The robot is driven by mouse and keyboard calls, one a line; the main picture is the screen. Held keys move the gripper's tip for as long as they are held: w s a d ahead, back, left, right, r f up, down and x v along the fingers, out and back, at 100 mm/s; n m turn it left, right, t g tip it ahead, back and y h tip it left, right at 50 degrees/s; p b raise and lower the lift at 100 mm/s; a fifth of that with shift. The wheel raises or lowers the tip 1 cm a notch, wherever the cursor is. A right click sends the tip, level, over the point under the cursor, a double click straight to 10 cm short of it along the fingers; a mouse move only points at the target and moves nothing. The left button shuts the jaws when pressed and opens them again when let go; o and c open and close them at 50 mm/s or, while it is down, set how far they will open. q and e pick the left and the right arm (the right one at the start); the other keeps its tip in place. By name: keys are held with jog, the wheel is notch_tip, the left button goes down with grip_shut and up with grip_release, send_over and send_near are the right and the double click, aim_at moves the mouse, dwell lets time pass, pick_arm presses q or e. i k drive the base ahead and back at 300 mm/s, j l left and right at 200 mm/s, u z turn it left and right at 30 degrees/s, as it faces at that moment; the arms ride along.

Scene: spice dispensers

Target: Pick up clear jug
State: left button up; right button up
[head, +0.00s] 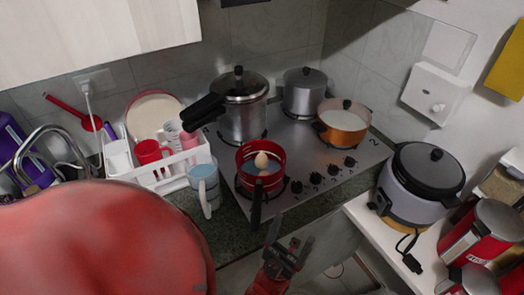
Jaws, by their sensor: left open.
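The clear jug (204,181) stands upright on the dark counter, left of the stove and in front of the white dish rack. It looks bluish, and its pale handle faces the front. My left gripper (290,237) is in the lower middle of the head view, to the right of the jug and nearer to me, in front of the counter edge. Its fingers are apart, with nothing seen between them. It is clear of the jug. My right gripper is not in view.
A red pan (244,155) with an egg-like item sits on the stove (322,183), its dark handle pointing frontward near my left gripper. The dish rack (174,184) holds cups. A rice cooker (421,185) and red canisters (483,230) stand right.

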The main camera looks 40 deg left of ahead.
aim_at(201, 170)
jog(key=k+u, duration=0.25)
jog(key=u, duration=0.15)
jog(key=k+u, duration=0.3)
jog(key=u, duration=0.15)
jog(key=k+j+u, duration=0.2)
jog(key=u, duration=0.2)
jog(key=l+u, duration=0.2)
jog(key=l, duration=0.25)
jog(key=k+l+u, duration=0.2)
jog(key=l, duration=0.2)
jog(key=l+u, duration=0.2)
jog(key=l, duration=0.25)
jog(key=k+l+u, duration=0.2)
jog(key=l, duration=0.2)
jog(key=l+u, duration=0.2)
jog(key=l, duration=0.15)
jog(key=i, duration=0.45)
